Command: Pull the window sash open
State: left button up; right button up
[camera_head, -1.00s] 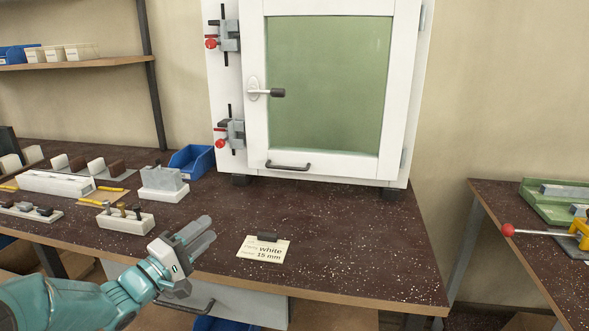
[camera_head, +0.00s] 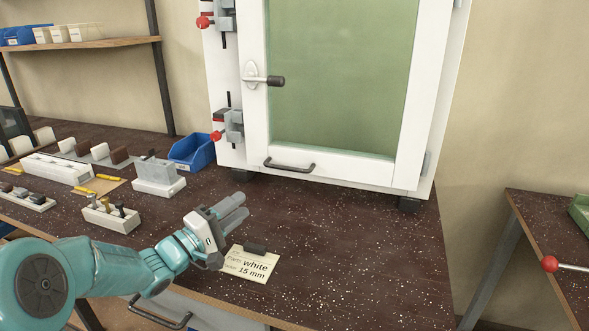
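The window sash (camera_head: 410,128) is a white frame around a green pane, standing on the bench in a white outer frame (camera_head: 448,95). It looks closed. Its lever handle (camera_head: 262,80) with a black grip points right, and a dark pull bar (camera_head: 289,166) is on the bottom rail. Two grey clamps with red knobs sit on the left jamb, an upper one (camera_head: 222,18) and a lower one (camera_head: 231,124). My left gripper (camera_head: 238,207) is over the bench, below and left of the pull bar and apart from it. Its fingers look close together; any gap is unclear. My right gripper is not seen.
A card reading "white 15 mm" (camera_head: 250,266) lies beside my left gripper. A blue bin (camera_head: 192,152), grey-white block (camera_head: 158,178) and tool holder (camera_head: 110,216) stand to the left. The bench right of the card is clear. Another table (camera_head: 545,230) stands at right.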

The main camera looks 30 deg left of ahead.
pick_arm(q)
jog(key=shift+w+d+r, duration=0.1)
jog(key=shift+w+r, duration=0.05)
jog(key=shift+w, duration=0.15)
jog(key=x, duration=1.5)
jog(key=shift+w, duration=0.2)
grip_shut()
